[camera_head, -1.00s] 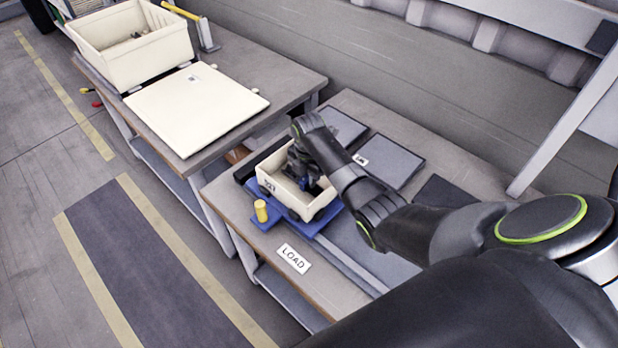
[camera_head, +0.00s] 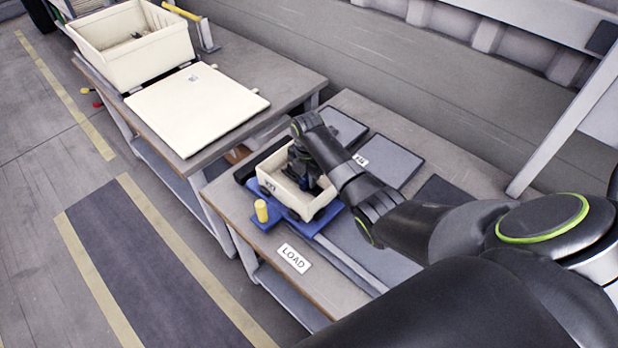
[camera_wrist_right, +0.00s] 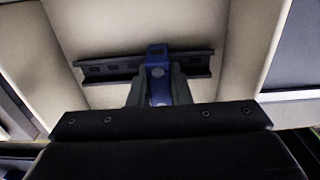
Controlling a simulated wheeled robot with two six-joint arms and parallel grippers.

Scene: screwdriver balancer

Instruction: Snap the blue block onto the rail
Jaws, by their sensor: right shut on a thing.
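The blue block (camera_wrist_right: 158,72) shows in the right wrist view between the two fingers of my right gripper (camera_wrist_right: 158,95), which is shut on it. The dark slotted rail (camera_wrist_right: 105,69) lies on the floor of a cream bin, behind the block in that view. The block overlaps the rail's middle; I cannot tell whether it is seated on it. In the head view my right gripper (camera_head: 303,172) reaches down into the small cream bin (camera_head: 278,190) and hides most of its inside. My left gripper is not in view.
The small bin rests on a blue base (camera_head: 306,226) with a yellow cylinder (camera_head: 261,211) beside it. A LOAD label (camera_head: 293,258) lies on the table front. Grey flat panels (camera_head: 390,162) lie to the right. A second table holds a larger cream bin (camera_head: 150,65) and a pale board (camera_head: 195,108).

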